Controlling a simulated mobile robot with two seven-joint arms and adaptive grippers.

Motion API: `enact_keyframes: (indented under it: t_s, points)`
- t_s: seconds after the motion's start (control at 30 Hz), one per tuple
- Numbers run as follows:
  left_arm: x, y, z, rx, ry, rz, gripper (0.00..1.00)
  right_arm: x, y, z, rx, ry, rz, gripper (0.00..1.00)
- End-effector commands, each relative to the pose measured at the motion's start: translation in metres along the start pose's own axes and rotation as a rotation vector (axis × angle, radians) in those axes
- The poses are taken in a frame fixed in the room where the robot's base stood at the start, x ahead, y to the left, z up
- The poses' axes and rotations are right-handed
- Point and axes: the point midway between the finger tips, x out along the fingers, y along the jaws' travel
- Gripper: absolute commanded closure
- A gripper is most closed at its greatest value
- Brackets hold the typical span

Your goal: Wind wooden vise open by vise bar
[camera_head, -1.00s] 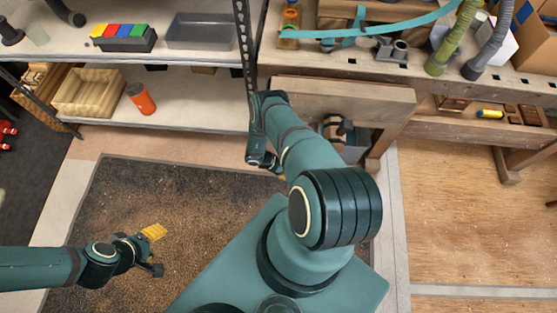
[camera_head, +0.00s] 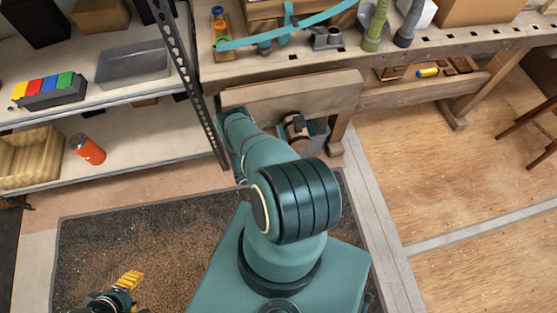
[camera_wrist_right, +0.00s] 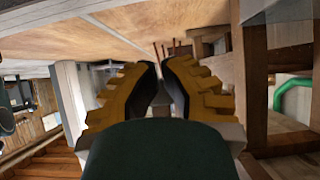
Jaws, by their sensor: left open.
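The wooden vise shows at the front of the workbench in the head view, with its broad wooden jaw (camera_head: 295,95) below the bench top. A round wooden part with dark metal (camera_head: 296,130) sits below the jaw, partly behind my right arm. I cannot make out the vise bar clearly. My left gripper (camera_head: 128,283) is low at the left over the dark mat, open and empty, partly cut off.
The workbench (camera_head: 470,38) carries a teal strip, hoses and boxes. A perforated metal post (camera_head: 195,85) and shelf (camera_head: 150,138) with an orange bottle (camera_head: 88,149) stand close left of my right arm.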

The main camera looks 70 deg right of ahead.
Motion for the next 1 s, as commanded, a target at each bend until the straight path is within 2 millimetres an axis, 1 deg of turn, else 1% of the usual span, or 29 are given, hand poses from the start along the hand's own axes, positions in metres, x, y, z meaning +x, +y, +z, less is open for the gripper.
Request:
enact_keyframes:
  t_s: [0.23,0.57,0.67,0.77,1.0]
  points:
    - [0.0,0.0,0.0,0.0,0.001,0.0,0.47,0.003,0.0,-0.002,-0.001,0.009,0.0,1.0]
    - [0.0,0.0,0.0,0.0,0.001,0.0,0.47,0.0,0.0,-0.001,0.0,0.008,0.0,1.0]
    - [0.0,0.0,0.0,0.0,0.001,0.0,0.47,-0.009,0.0,-0.001,0.0,0.007,0.0,1.0]
    - [0.0,0.0,0.0,0.0,0.001,0.0,0.47,-0.026,-0.001,-0.001,0.0,0.008,-0.002,1.0]
    - [0.0,0.0,0.0,0.0,0.001,0.0,0.47,-0.076,-0.001,-0.001,0.001,0.007,-0.002,1.0]
